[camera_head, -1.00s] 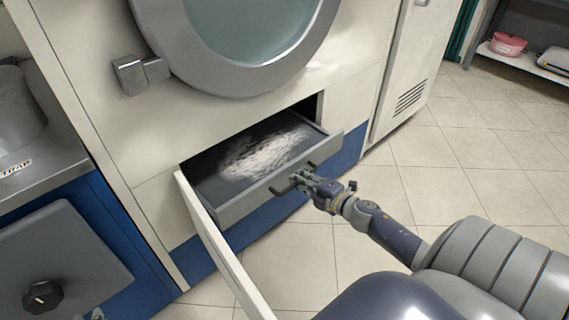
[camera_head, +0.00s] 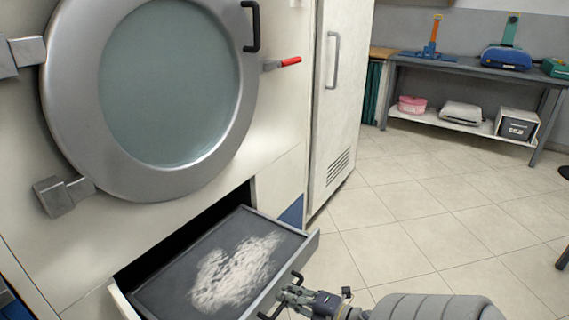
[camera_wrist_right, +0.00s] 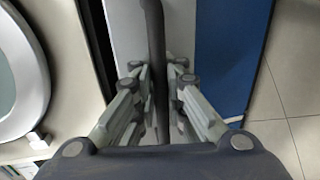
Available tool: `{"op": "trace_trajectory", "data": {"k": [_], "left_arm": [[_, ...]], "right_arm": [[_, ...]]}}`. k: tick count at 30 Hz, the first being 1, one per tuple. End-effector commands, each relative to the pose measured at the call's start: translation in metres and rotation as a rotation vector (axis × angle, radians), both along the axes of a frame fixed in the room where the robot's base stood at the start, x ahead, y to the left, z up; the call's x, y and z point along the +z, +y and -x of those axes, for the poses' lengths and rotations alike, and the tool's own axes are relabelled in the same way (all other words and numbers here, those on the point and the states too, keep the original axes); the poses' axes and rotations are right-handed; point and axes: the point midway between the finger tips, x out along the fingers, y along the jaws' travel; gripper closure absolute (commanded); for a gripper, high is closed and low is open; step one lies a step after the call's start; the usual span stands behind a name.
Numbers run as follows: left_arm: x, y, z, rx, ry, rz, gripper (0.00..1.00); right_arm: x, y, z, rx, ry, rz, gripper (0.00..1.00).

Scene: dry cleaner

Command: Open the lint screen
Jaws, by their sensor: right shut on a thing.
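The lint screen (camera_head: 168,281) is a dark drawer-like tray pulled out from the machine below its round door. Whitish lint (camera_head: 236,272) lies on it. My right gripper (camera_head: 287,294) is at the drawer's front. It is shut on the dark bar handle (camera_head: 297,278), with its fingers on both sides of the bar. The handle (camera_wrist_right: 153,45) runs between the fingers in the right wrist view. My left gripper is not in view.
The machine's round glass door (camera_head: 170,85) is above the drawer. A tall white cabinet (camera_head: 343,95) stands to the right. A grey table (camera_head: 460,70) with a lower shelf is at the back right. The tiled floor (camera_head: 420,225) between is clear.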

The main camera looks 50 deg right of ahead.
Motion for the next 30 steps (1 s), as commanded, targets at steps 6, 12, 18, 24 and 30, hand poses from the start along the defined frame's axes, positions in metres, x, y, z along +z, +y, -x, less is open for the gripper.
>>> {"op": "trace_trajectory", "data": {"k": [6,12,18,24,30], "left_arm": [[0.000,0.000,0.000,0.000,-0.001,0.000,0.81],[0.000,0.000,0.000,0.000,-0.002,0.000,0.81],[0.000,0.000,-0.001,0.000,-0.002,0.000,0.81],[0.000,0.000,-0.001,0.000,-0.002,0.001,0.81],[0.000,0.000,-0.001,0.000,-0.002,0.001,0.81]], "right_arm": [[0.002,0.000,-0.001,0.002,-0.004,-0.001,1.00],[0.001,0.000,-0.001,0.002,-0.003,-0.001,0.69],[0.001,0.000,-0.001,0.001,-0.002,0.000,0.69],[0.002,-0.001,0.015,-0.001,0.002,-0.002,0.69],[0.010,-0.004,0.055,-0.001,0.003,-0.002,0.69]]}}
